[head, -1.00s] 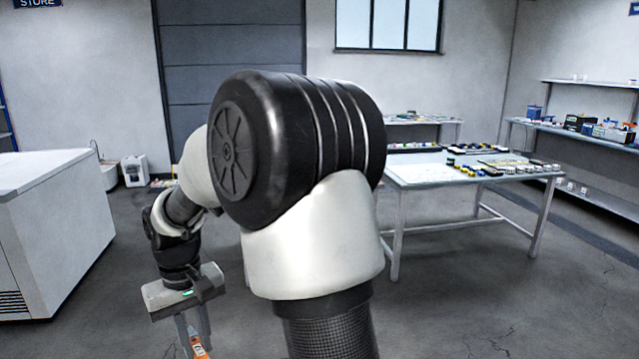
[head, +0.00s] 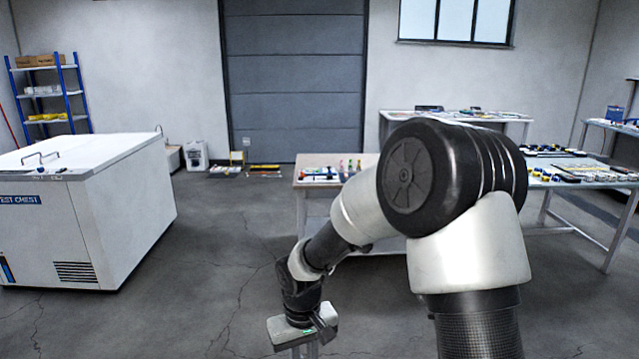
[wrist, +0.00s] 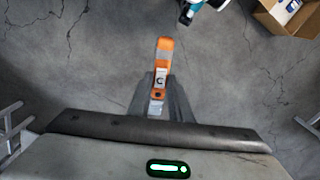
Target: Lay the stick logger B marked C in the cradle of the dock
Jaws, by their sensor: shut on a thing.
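The stick logger (wrist: 164,55) is orange with a pale label bearing a C, in the wrist view. My gripper (wrist: 160,102) is shut on it, with a finger on each side of its near end. Its far end sticks out beyond the fingers, above the grey floor. In the head view my gripper (head: 304,349) hangs low at the bottom edge, and the logger is out of that picture. I cannot make out the dock or its cradle in either view.
A white chest (head: 120,215) stands at the left. A wooden-topped table (head: 312,172) and a pale table (head: 590,181) stand behind my arm. In the wrist view a cardboard box (wrist: 268,20) and a teal object (wrist: 195,5) lie at the top. Open floor surrounds my gripper.

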